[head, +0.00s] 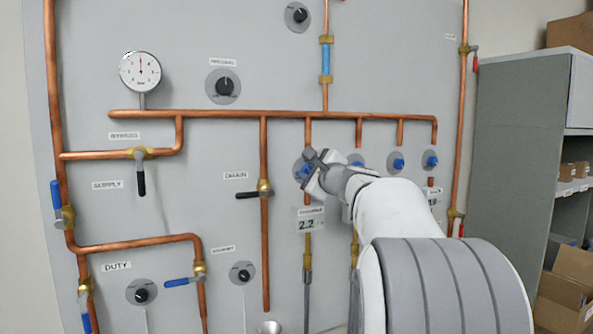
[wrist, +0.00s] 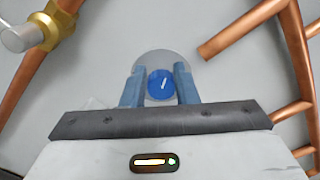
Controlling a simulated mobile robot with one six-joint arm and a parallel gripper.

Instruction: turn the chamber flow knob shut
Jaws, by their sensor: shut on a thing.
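The chamber flow knob (wrist: 160,84) is a small blue knob with a white pointer line, on a round grey plate (wrist: 148,58) in the wrist view. The line leans a little right of straight up. My gripper (wrist: 160,85) has one blue-grey finger on each side of the knob and is shut on it. In the head view my gripper (head: 312,172) covers most of this knob, with the plate's edge showing. Below it is a label reading chamber with a 2.2 display (head: 307,225).
More blue knobs (head: 398,164) sit in a row to the right. A copper manifold pipe (head: 280,114) runs just above. A pressure gauge (head: 141,71) and a black-handled supply valve (head: 140,172) are on the left. A grey shelf with boxes (head: 520,150) stands at the right.

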